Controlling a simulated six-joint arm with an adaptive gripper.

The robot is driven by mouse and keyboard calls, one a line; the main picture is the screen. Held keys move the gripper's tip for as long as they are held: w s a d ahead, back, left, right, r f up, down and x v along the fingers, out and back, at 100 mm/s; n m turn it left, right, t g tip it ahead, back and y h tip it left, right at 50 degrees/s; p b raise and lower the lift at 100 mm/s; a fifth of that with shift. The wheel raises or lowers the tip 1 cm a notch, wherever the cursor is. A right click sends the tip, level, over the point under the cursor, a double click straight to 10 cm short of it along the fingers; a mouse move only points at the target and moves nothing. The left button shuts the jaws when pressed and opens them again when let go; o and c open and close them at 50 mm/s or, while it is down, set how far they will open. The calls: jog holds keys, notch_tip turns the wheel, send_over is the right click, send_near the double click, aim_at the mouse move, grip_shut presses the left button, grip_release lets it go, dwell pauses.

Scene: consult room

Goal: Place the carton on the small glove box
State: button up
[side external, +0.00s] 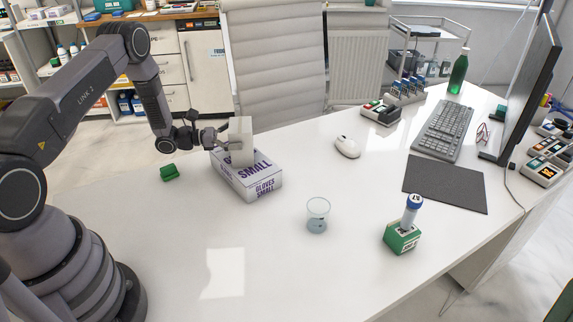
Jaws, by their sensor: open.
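The small glove box (262,186), white and purple with "GLOVES SMALL" lettering, lies on the white desk left of centre. A plain pale carton (241,132) stands upright on its top, toward the back, and appears to rest on it. My gripper (224,139) comes in from the left at the carton's side. Its jaws are open, with the fingertips at or very near the carton. The carton hides part of the fingers, so I cannot tell whether they touch it.
A small green block (169,173) lies left of the glove box. A clear cup (318,215), a green holder (402,239) with a blue-capped tube (411,206), and a white mouse (347,147) stand to the right.

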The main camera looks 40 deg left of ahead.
jog(key=v, duration=1.1)
jog(key=s+d+r+m+g+y, duration=0.1)
jog(key=s+d+r+m+g, duration=0.3)
jog(key=d+r+m+g, duration=0.4)
jog(key=s+d+r+m+g, duration=0.35)
jog(key=d+r+m, duration=0.25)
jog(key=r, duration=0.5)
jog(key=s+r+m+t+y, duration=0.1)
jog(key=s+r+m+y, duration=0.2)
jog(key=s, duration=0.3)
jog(key=s+d+r+m+t+y, duration=0.1)
jog(key=s+r+m+t+y, duration=0.1)
jog(key=s+r+m+y, duration=0.2)
jog(key=s+r+m+t+y, duration=0.1)
jog(key=s+r+m+y, duration=0.2)
jog(key=s+m, duration=0.3)
jog(key=s+y, duration=0.1)
jog(key=s, duration=0.2)
jog(key=shift+d+r+y, duration=0.2)
jog(key=shift+r+y, duration=0.05)
jog(key=shift+y, duration=0.15)
